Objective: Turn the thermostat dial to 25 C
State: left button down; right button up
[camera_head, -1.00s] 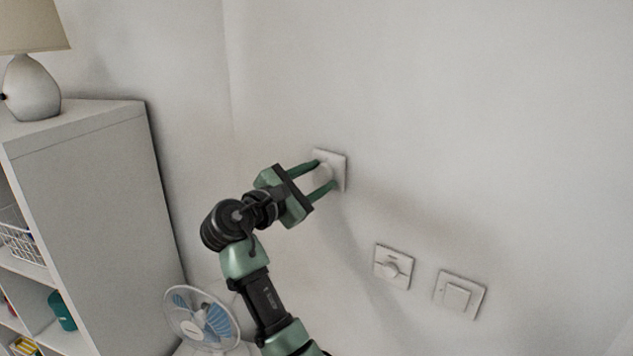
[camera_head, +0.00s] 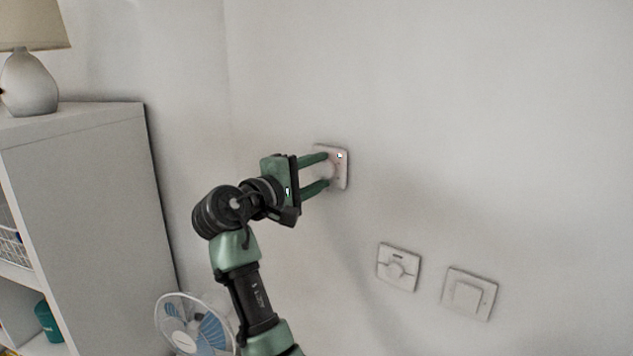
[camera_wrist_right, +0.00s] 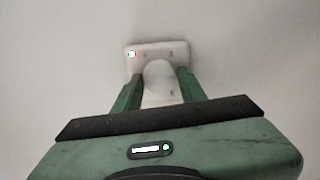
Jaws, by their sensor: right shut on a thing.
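The thermostat plate (camera_head: 342,176) is a small white square on the wall, near the middle of the head view. It also shows in the right wrist view (camera_wrist_right: 178,50), with a small red-rimmed light near its upper left corner. My right gripper (camera_head: 328,171) is at the plate, its two green fingers shut on the round white dial (camera_wrist_right: 158,80). In the right wrist view one finger lies on each side of the dial. The markings on the plate are too small to read. My left gripper is not in view.
At left stands a white shelf unit (camera_head: 85,200) with a lamp (camera_head: 30,82) on top.

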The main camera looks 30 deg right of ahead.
jog(key=shift+m+b, duration=0.3)
jog(key=shift+m, duration=0.3)
jog(key=shift+f, duration=0.1)
jog(key=o, duration=1.4)
jog(key=shift+s, duration=0.1)
jog(key=shift+c, duration=0.2)
jog(key=shift+a, duration=0.35)
jog(key=b+v, duration=0.2)
jog(key=v, duration=0.5)
jog(key=shift+b, duration=0.4)
jog(key=shift+s, duration=0.1)
